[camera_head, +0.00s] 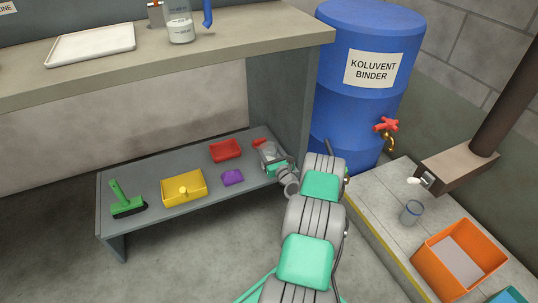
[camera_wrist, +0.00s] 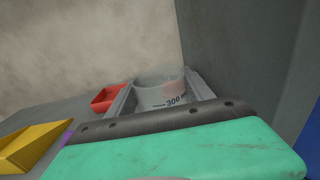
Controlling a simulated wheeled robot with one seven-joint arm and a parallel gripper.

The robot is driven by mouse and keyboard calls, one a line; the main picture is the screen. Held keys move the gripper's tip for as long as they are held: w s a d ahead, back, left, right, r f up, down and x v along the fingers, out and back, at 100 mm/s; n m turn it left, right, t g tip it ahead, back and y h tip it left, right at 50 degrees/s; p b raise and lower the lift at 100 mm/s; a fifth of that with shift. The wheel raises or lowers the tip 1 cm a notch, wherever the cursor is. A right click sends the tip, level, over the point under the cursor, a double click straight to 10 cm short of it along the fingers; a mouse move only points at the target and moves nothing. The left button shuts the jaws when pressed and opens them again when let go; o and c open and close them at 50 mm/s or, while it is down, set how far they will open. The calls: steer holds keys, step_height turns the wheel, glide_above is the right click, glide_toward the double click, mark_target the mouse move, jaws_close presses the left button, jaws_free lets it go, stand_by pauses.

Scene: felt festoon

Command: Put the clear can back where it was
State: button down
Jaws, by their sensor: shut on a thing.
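My gripper (camera_head: 272,162) is over the right end of the low grey shelf (camera_head: 150,172). It is shut on a clear can, which shows between the fingers in the wrist view (camera_wrist: 160,96) with a "300" mark. In the head view the can (camera_head: 267,150) is small and partly hidden by the gripper. It looks upright; I cannot tell whether its base touches the shelf. Another clear can (camera_head: 411,212), bluish, stands on the concrete ledge at right. A clear marked vessel (camera_head: 180,30) stands on the upper bench.
The shelf also holds a red tray (camera_head: 225,150), a yellow box (camera_head: 184,188), a purple piece (camera_head: 232,177) and a green brush (camera_head: 124,200). A bench side panel (camera_head: 283,110) and blue barrel (camera_head: 362,75) stand close by. An orange crate (camera_head: 428,268) is at right.

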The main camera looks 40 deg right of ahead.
steer(key=shift+r, duration=0.2)
steer(key=shift+f, duration=0.25)
steer(key=shift+c, duration=2)
jaws_free()
steer(key=shift+r, duration=0.1)
